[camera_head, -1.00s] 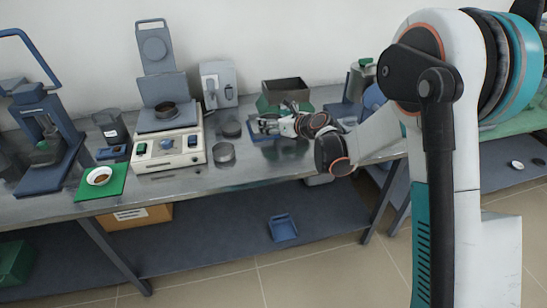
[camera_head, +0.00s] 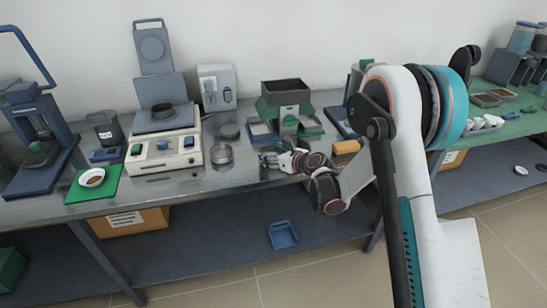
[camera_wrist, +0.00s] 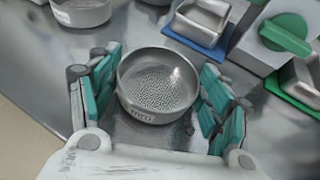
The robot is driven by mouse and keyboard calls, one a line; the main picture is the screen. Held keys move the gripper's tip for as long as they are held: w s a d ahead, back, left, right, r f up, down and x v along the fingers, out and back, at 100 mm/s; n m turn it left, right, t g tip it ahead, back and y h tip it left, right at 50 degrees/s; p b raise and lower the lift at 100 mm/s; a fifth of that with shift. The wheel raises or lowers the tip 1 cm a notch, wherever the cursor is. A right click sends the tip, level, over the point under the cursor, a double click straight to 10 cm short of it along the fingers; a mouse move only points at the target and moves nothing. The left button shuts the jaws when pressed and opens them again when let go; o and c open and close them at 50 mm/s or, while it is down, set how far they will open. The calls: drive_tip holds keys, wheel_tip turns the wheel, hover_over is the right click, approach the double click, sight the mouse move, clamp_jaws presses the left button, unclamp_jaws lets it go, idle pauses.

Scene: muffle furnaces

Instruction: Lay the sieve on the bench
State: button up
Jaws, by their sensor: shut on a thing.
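The sieve (camera_wrist: 158,92) is a round metal pan with a perforated mesh floor and a small label on its near wall. In the wrist view it sits between the teal-padded fingers of my gripper (camera_wrist: 160,98), which is shut on it. The sieve looks roughly level over the steel bench (camera_wrist: 165,136); I cannot tell whether its base touches the bench. In the head view my gripper (camera_head: 270,159) is low over the front part of the bench (camera_head: 240,180), right of another round metal sieve (camera_head: 221,157). The held sieve is hard to make out there.
A splitter with a dark hopper (camera_head: 286,93) stands behind my gripper, with metal pans beside it. A dark round pan (camera_head: 229,130) and a cream shaker (camera_head: 165,148) stand left. A yellow block (camera_head: 346,147) lies right of my gripper. The bench's front strip has some clear room.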

drive_tip(key=shift+r, duration=0.1)
drive_tip(key=o, duration=1.5)
drive_tip(key=shift+s+d+r, duration=0.1)
drive_tip(key=shift+s+d, duration=0.05)
drive_tip(key=p+v, duration=0.4)
drive_tip(key=v, duration=0.7)
drive_tip(key=shift+s+d+r, duration=0.2)
drive_tip(key=shift+r, duration=0.1)
